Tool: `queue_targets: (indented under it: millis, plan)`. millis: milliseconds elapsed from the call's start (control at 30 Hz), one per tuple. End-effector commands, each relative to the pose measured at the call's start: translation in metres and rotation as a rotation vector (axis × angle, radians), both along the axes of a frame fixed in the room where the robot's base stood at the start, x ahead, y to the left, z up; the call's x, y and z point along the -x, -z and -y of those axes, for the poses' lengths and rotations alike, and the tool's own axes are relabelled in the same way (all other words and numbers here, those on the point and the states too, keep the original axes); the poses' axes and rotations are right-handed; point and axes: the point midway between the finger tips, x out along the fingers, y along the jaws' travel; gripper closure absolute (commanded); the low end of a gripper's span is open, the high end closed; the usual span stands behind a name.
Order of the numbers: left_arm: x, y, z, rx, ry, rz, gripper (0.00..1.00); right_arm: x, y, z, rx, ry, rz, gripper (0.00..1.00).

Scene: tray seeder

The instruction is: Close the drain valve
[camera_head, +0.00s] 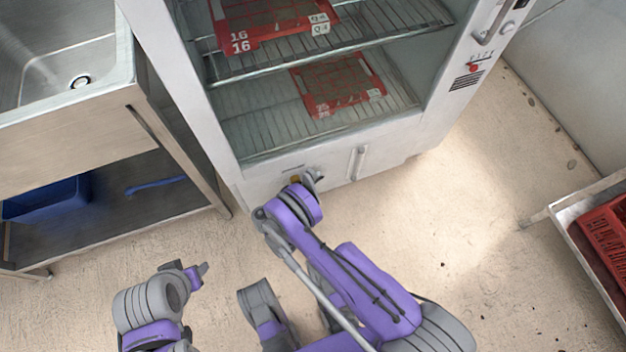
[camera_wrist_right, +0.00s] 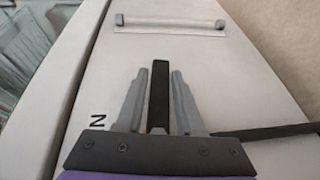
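The drain valve is on the low front panel of the white cabinet, and only a small yellow part of it (camera_head: 295,180) shows beside my right gripper (camera_head: 312,178) in the head view. In the right wrist view its black lever (camera_wrist_right: 160,95) stands upright between the two grey fingers of my right gripper (camera_wrist_right: 160,88). A finger lies on each side of the lever, with narrow gaps showing. A dark letter is printed on the panel left of the fingers. My left gripper (camera_head: 198,272) is over the floor at the lower left, away from the valve; its fingers are not clear.
A bar handle (camera_head: 358,163) is on the panel right of the valve. The cabinet holds red trays (camera_head: 340,85) on wire shelves. A steel sink table (camera_head: 70,145) stands left, with a blue bin (camera_head: 48,198) below. A rack with a red crate (camera_head: 605,240) is far right. Floor between is clear.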

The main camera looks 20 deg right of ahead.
Motion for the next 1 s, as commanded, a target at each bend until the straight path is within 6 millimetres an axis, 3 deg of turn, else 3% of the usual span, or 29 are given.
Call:
queue_targets:
  millis: [33, 100, 467, 1000]
  plan:
    - [0.0, 0.0, 0.0, 0.0, 0.0, 0.0, 0.5, 0.0, 0.0, 0.0, 0.0, 0.001, 0.0, 0.53]
    - [0.0, 0.0, 0.0, 0.0, 0.0, 0.0, 0.5, 0.0, 0.0, 0.0, 0.0, 0.001, 0.0, 0.43]
    - [0.0, -0.001, 0.0, 0.0, 0.0, 0.0, 0.5, 0.002, -0.001, -0.005, -0.001, 0.0, 0.0, 0.43]
    - [0.001, -0.004, 0.0, 0.0, 0.0, -0.001, 0.5, 0.034, -0.01, -0.092, -0.001, -0.001, 0.0, 0.43]
